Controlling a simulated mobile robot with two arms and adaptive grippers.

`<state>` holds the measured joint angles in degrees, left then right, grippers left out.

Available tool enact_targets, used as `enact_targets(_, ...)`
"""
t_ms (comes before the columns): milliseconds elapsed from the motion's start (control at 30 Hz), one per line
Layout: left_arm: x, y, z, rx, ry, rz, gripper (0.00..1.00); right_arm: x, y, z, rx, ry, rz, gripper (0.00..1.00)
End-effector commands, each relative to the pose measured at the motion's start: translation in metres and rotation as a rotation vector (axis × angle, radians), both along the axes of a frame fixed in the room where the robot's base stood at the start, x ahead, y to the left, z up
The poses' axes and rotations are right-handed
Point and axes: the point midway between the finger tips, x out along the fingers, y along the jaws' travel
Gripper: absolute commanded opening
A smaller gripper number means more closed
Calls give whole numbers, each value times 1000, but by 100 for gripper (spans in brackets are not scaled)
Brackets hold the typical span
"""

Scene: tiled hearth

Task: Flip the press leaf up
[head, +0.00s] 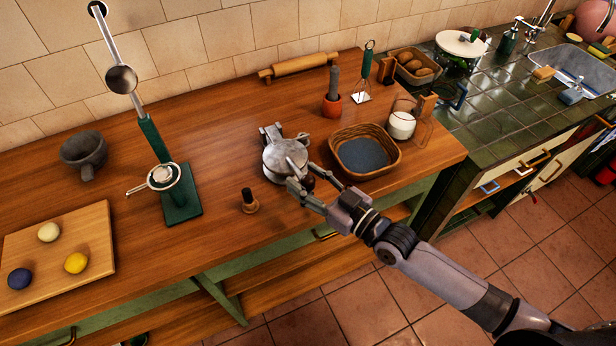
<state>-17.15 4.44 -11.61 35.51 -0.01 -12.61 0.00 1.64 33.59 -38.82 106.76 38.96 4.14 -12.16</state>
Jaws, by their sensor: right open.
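The press (280,152) is a round grey metal device on the wooden counter, left of the wicker basket. Its round leaf looks folded down flat over the base, with a hinge bracket at the back. My right gripper (301,176) comes in from the lower right and is open at the press's front right edge. Its fingers are on either side of a dark brown knob (308,183), which seems to belong to the press handle. I cannot tell whether they touch it. The fingers hide part of the handle and front rim. My left gripper is not in view.
A small wooden stamp (250,201) stands just left of the gripper. The wicker basket (393,158) is close on the right, a red pot (332,107) behind. A tall green lever stand (181,203) and a board (96,232) with dough balls are further left.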

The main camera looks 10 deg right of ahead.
Motion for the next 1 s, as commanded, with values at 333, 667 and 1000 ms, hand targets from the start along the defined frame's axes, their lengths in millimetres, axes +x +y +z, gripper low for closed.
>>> enact_targets(333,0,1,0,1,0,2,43,0,0,0,0,0,0,38)
enact_targets(667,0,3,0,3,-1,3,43,0,0,0,-1,-1,0,16)
enact_targets(1000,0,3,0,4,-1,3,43,0,0,0,-1,-1,-1,0)
